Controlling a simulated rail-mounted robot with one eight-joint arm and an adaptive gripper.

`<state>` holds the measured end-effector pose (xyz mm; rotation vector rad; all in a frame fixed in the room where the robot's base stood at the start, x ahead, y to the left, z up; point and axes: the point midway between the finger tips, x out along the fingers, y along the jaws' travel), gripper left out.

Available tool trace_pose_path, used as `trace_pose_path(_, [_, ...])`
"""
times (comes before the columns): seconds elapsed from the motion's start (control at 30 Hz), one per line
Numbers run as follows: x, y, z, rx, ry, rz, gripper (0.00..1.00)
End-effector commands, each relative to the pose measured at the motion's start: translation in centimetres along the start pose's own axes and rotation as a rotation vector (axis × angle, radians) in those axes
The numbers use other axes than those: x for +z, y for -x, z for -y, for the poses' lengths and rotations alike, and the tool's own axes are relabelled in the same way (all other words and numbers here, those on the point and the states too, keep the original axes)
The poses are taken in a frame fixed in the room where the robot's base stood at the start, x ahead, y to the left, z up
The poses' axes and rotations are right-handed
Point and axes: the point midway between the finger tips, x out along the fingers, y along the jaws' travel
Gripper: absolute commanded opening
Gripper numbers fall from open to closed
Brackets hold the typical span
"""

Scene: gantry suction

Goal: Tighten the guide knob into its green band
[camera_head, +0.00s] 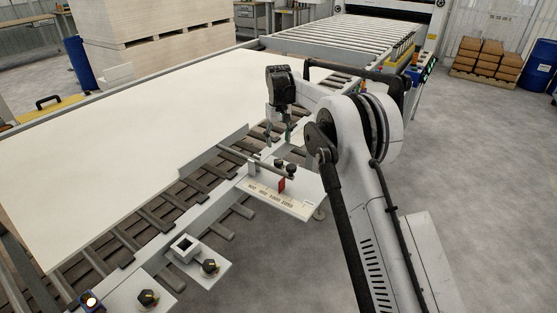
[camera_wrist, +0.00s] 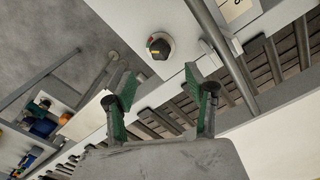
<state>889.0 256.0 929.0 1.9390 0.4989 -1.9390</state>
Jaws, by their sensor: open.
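The guide knob (camera_wrist: 158,46) shows in the wrist view as a small black knob on a round pale dial with coloured marks, including red and green. It sits on a white plate (camera_wrist: 125,20). Its exact pointer position is too small to read. My gripper (camera_wrist: 155,73) is open and empty, its green-padded fingers apart. The knob appears beyond the fingertips, between their lines, not in the grasp. In the head view my gripper (camera_head: 280,138) hangs over the machine edge. I cannot tell for sure which knob there is the guide knob, and my arm hides part of that area.
A white scale plate (camera_head: 262,199) with a red pointer (camera_head: 282,184) and a guide rod (camera_head: 235,153) lie near my arm. Two other black knobs (camera_head: 148,297) (camera_head: 209,266) stand in front. A large white board (camera_head: 130,135) covers the slatted bed.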

Motion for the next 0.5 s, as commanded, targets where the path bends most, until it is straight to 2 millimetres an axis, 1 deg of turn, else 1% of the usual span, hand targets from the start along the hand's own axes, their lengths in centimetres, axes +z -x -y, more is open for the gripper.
trace_pose_path(0.03, [0.0, -1.0, 0.0, 0.000, 0.000, 0.000, 0.50])
trace_pose_path(0.3, [0.0, -5.9, 0.0, 0.000, 0.000, 0.000, 0.50])
trace_pose_path(0.5, [0.0, -8.5, 0.0, 0.000, 0.000, 0.000, 0.50])
